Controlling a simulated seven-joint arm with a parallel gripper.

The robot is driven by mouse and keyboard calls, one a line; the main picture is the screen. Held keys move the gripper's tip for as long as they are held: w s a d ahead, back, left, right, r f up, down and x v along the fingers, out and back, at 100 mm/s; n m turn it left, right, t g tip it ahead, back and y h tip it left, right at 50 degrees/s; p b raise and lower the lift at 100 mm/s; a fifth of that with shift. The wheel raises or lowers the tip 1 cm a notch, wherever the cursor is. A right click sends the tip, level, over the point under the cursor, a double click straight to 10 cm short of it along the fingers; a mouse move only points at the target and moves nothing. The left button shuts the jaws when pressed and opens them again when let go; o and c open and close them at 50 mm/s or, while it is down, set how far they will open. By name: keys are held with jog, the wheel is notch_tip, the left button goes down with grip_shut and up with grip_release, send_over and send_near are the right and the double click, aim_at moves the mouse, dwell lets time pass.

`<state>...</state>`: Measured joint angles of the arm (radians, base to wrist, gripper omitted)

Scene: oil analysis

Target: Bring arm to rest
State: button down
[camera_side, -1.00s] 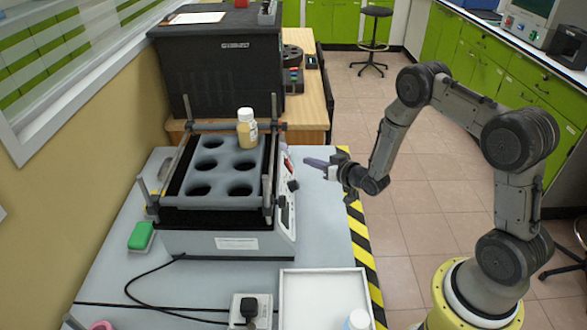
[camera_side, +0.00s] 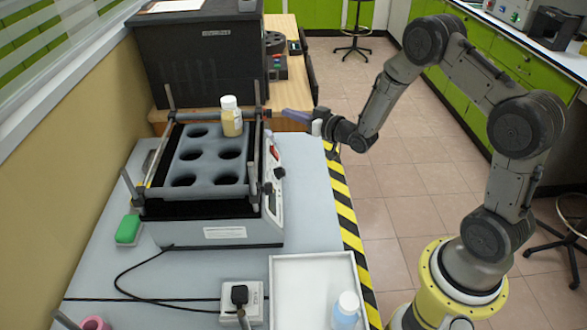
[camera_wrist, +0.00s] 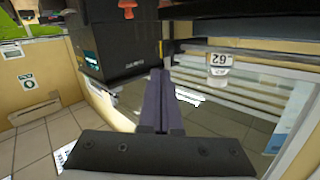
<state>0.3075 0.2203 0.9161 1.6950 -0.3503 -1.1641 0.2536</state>
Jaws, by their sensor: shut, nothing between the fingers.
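My gripper (camera_side: 286,112) is shut and empty. In the side view it is raised at the right of the grey shaker (camera_side: 225,233), with its fingers pointing left. In the wrist view its two dark fingers (camera_wrist: 158,84) lie together. A bottle with a white cap and yellowish contents (camera_side: 232,122) stands in the upper right of the shaker's rack, to the left of my gripper and apart from it.
A white tray (camera_side: 284,290) with a blue bottle (camera_side: 346,312) is at the table's front right. A green-topped block (camera_side: 128,229) and a socket box (camera_side: 241,297) with cables are on the table. A big black box (camera_side: 203,65) stands behind. Floor lies clear right of the striped edge.

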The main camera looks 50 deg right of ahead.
jog(key=a+r+n+t, duration=0.1)
jog(key=a+r, duration=0.2)
jog(key=r, duration=1)
jog(key=s+a+r+g, duration=0.1)
jog(key=s+a+r, duration=0.1)
jog(key=s+r, duration=0.45)
jog(key=s+a+r+g, duration=0.1)
jog(key=s+a+r, duration=0.2)
jog(key=s+r, duration=0.3)
jog(key=s+a+f+g, duration=0.1)
jog(key=s+f+g, duration=0.4)
jog(key=s, duration=0.7)
jog(key=s+f+g, duration=0.5)
jog(key=s+f, duration=0.2)
jog(key=s, duration=0.6)
jog(key=shift+a+n, duration=0.3)
jog(key=shift+a, duration=0.1)
jog(key=shift+f, duration=0.1)
